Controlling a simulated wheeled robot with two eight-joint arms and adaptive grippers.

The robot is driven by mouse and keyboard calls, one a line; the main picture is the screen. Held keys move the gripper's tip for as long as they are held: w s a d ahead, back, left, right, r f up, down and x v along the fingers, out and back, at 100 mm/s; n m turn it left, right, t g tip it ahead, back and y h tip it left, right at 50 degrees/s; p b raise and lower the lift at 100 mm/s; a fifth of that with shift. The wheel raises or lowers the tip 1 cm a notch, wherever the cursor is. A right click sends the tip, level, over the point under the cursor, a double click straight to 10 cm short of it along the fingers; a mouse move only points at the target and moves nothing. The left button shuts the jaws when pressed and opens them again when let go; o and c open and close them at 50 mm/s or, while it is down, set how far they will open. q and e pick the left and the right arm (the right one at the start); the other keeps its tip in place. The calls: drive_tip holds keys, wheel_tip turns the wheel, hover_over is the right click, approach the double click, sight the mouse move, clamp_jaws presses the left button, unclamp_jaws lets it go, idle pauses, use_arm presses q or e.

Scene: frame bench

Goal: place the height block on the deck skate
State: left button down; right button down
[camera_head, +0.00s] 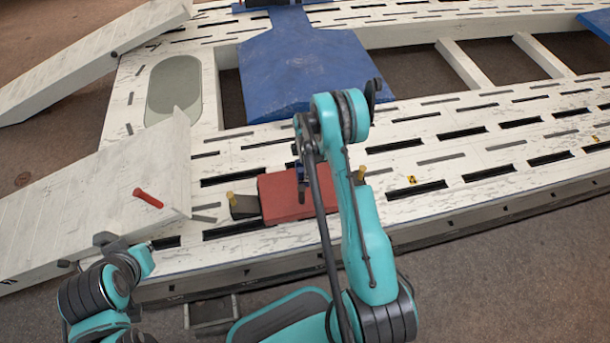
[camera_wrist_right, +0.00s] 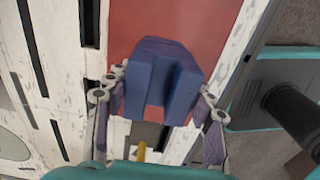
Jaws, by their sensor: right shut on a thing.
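The deck skate (camera_head: 280,198) has a flat red top and dark ends with yellow pegs, and lies on the white slotted bench deck near its front edge. Its red top also fills the upper middle of the right wrist view (camera_wrist_right: 178,22). My right gripper (camera_head: 302,178) is over the skate, mostly hidden by its own arm. In the right wrist view its fingers are shut on the sides of the height block (camera_wrist_right: 153,72), a blue block with a slot. The block is over the red top; whether it touches is unclear. My left gripper is not in view.
White ramps (camera_head: 100,195) lean on the bench at left, one with a red-handled item (camera_head: 148,198). A large blue panel (camera_head: 300,65) lies behind the skate. The slotted deck (camera_head: 450,150) to the right is mostly clear.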

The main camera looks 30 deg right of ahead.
wheel_tip(320, 180, down, 4)
drive_tip(key=shift+r+b, duration=0.1)
drive_tip(key=shift+b, duration=0.85)
drive_tip(key=shift+r, duration=0.1)
drive_tip(key=c, duration=0.6)
unclamp_jaws()
